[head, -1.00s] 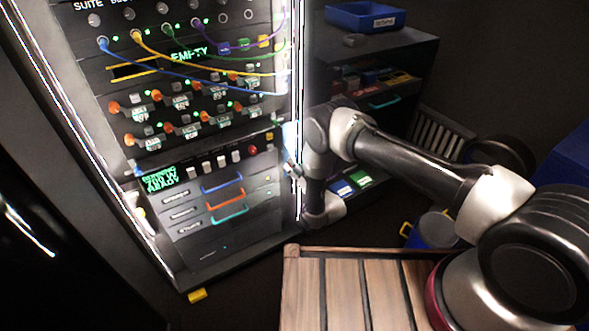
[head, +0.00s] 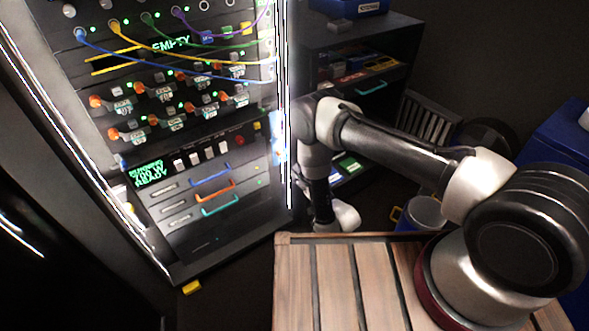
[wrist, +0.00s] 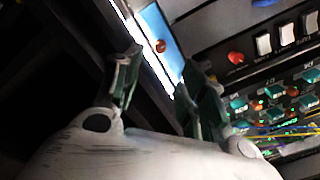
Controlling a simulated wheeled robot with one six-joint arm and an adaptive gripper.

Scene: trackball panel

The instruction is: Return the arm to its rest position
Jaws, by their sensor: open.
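My arm reaches from my base at the right of the head view to a bend in front of the rack's right edge. From there a dark link (head: 319,190) hangs down to a pale wrist joint (head: 342,216). The fingers cannot be made out in the head view. In the wrist view my gripper (wrist: 162,85) is open, its two dark green fingers apart with nothing held between them. Beyond them is a light blue plate (wrist: 157,35) with an orange spot, beside a bright strip. I cannot tell the exact gap to it.
The rack (head: 215,245) stands left, with cables, orange knobs, white switches and a red knob (head: 240,140). A slatted wooden top (head: 335,285) lies below the arm. Shelves (head: 385,50) and a blue-grey bucket (head: 422,214) stand behind it. A yellow block (head: 191,287) is on the floor.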

